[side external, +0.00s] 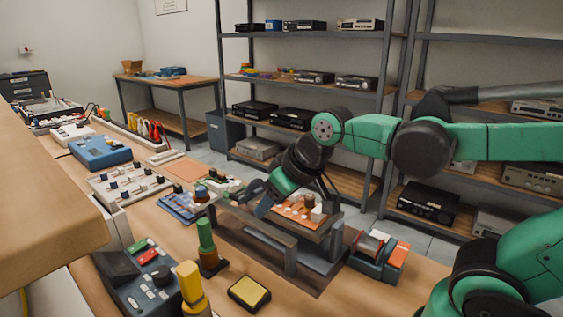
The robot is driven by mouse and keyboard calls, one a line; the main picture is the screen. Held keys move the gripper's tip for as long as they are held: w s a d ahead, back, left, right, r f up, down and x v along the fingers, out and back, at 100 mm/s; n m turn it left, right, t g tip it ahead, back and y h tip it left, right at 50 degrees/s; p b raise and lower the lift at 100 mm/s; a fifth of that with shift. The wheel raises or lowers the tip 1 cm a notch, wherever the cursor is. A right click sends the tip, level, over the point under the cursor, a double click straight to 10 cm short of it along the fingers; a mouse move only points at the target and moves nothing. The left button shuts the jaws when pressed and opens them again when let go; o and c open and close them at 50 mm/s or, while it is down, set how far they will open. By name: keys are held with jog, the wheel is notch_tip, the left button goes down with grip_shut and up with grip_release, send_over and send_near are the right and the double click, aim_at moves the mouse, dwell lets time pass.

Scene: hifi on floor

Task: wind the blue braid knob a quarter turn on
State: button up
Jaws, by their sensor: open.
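My gripper (292,198) reaches down from the green arm over the work stand in the middle of the bench. Its jaws are apart, and I see nothing held between them. Below them is an orange circuit board (298,212) with pale and brown parts, on a grey stand. I cannot pick out the blue braid knob for certain. A small brown and blue round piece (201,192) sits left of the gripper, by a blue board (180,207). A blue holder with a red and silver reel (371,246) stands right of the stand, apart from the gripper.
A green-topped post (206,235), a yellow-topped tool (190,280), a yellow pad (249,292) and a dark control box (140,280) stand in front. A knobbed panel (128,186) and a blue case (100,152) lie left. Bare bench shows at front right.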

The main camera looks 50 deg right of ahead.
jog(key=w+r+g, duration=0.1)
jog(key=w+r, duration=0.2)
jog(key=w, duration=0.6)
jog(key=n+g, duration=0.1)
jog(key=n, duration=0.1)
send_over(200, 188)
jog(key=s, duration=0.2)
notch_tip(200, 188, down, 3)
jog(key=x, duration=0.5)
jog(key=shift+s+f, duration=0.15)
jog(key=shift+s, duration=0.15)
grip_shut()
